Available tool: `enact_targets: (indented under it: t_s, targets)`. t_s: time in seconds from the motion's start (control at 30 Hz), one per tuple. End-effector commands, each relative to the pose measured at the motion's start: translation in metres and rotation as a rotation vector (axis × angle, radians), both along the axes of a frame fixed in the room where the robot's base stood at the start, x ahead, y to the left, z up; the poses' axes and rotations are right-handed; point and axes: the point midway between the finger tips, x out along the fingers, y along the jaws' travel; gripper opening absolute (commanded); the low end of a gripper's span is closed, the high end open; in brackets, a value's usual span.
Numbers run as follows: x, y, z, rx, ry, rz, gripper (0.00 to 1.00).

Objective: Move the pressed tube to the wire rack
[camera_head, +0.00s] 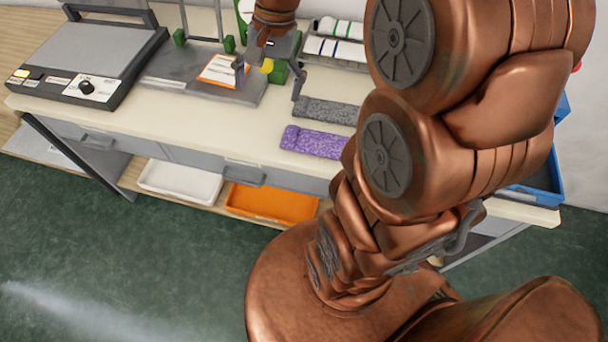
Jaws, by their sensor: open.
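My gripper (269,80) points down over the back of the table with its fingers spread apart. Yellow and green parts show between and behind the fingers. A flat orange-and-white piece (221,70) lies on a grey plate (176,84), just left of my gripper's left finger. I cannot tell for sure whether it is the pressed tube. A rack (309,57) at the back, right of my gripper, holds white pieces with green, blue and dark stripes. My own arm hides its right end.
A grey speckled strip (328,111) and a purple knitted strip (313,142) lie at the table's front middle. A flat press-like machine (88,60) with a knob stands left. White (180,182) and orange (272,204) trays sit below. A blue crate (555,180) is right.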

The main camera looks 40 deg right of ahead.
Motion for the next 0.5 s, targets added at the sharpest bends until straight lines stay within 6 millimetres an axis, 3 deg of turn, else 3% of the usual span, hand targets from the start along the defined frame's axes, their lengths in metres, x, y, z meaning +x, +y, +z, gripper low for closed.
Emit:
enact_targets:
  t_s: [0.2,0.5]
  targets:
    - [-0.057,0.032,-0.008,-0.052,-0.006,0.270,0.97]
    - [-0.132,0.050,-0.028,-0.112,-0.006,0.620,0.97]
